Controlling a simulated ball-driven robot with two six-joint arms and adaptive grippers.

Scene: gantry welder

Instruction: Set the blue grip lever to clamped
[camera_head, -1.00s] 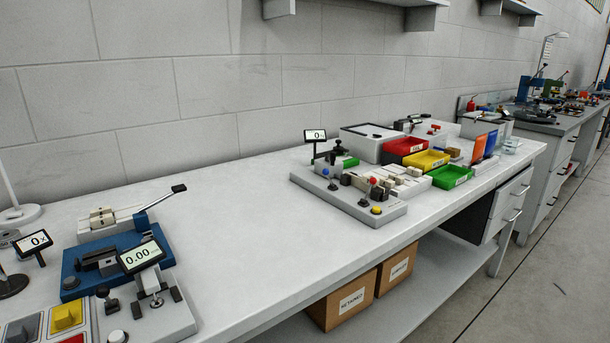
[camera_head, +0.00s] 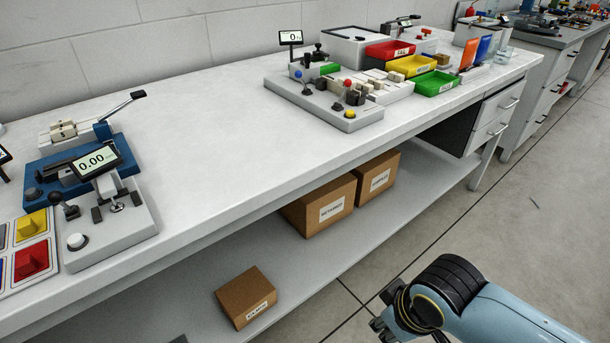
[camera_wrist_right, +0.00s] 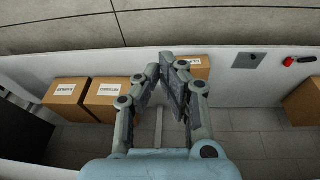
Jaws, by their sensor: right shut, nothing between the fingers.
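On a grey fixture plate (camera_head: 320,112) at the back of the bench, a small lever with a blue ball knob (camera_head: 298,74) stands at the left end. It looks like the blue grip lever, but it is too small to read its setting. My right gripper (camera_head: 385,322) is at the bottom right, low over the floor in front of the bench and far from the lever. In the right wrist view its fingers (camera_wrist_right: 163,72) are drawn together with nothing held. My left gripper is not in view.
A blue-based press with a 0.00 display (camera_head: 98,159) stands on the bench at left. Red (camera_head: 390,50), yellow (camera_head: 419,68) and green (camera_head: 437,84) bins stand right of the fixture. The bench middle is clear. Cardboard boxes (camera_head: 318,207) sit on the lower shelf.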

